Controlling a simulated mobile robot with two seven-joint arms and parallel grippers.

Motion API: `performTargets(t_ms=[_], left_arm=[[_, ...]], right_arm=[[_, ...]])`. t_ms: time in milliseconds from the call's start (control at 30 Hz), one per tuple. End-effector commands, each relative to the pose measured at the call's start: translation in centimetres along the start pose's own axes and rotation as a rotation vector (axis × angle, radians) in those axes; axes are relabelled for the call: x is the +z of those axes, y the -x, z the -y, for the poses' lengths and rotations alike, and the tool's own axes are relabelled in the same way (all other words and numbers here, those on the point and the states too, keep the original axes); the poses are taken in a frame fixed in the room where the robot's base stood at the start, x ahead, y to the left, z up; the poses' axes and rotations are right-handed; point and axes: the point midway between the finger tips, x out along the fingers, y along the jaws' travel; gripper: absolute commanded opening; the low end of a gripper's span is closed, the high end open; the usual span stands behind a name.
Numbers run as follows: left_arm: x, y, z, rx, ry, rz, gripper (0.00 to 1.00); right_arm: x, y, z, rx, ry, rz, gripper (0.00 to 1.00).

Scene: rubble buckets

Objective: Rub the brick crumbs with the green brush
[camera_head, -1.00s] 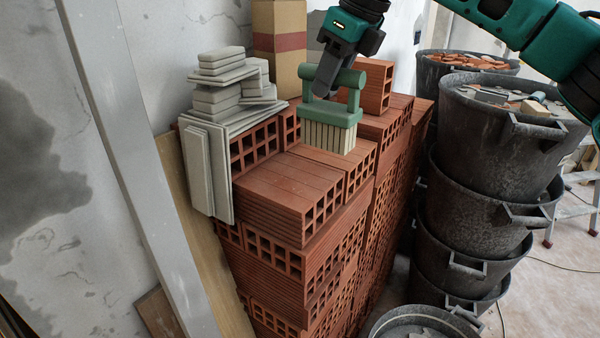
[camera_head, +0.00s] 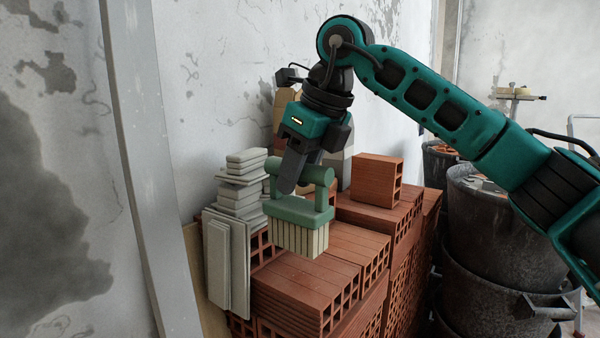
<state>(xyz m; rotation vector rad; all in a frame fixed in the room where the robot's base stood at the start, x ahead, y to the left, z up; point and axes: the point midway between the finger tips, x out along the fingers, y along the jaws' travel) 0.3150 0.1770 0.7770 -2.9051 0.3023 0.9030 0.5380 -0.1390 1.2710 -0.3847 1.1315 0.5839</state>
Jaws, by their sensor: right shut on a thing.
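The green brush (camera_head: 300,212) has a green handle and back with a block of cream bristles pointing down. My right gripper (camera_head: 296,174) is shut on the brush's upper handle bar and holds it upright. The bristles are over the top of the red brick stack (camera_head: 340,252), close beside the grey tile pile. I cannot tell whether they touch the bricks. I cannot make out any brick crumbs; the brush hides part of the brick top. My left gripper is not in view.
A pile of grey tiles (camera_head: 236,195) stands at the stack's left, with upright slabs (camera_head: 227,262) in front. A single hollow brick (camera_head: 374,180) stands on the stack behind the brush. Dark rubble buckets (camera_head: 487,235) stand at the right. A cracked wall is behind.

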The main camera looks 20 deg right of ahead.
Motion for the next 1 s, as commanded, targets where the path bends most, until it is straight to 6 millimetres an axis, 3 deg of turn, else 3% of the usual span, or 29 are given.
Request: performTargets(t_ms=[567, 633, 1000], left_arm=[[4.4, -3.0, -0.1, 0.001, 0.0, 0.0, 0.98], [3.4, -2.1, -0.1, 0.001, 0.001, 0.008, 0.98], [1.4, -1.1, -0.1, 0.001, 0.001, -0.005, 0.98]], right_arm=[[-3.0, -7.0, 0.0, 0.001, 0.001, -0.001, 0.0], [-2.5, -5.9, 1.3, 0.0, -0.004, 0.0, 0.0], [-2.5, -6.1, 4.8, 0.001, -0.001, 0.001, 0.0]])
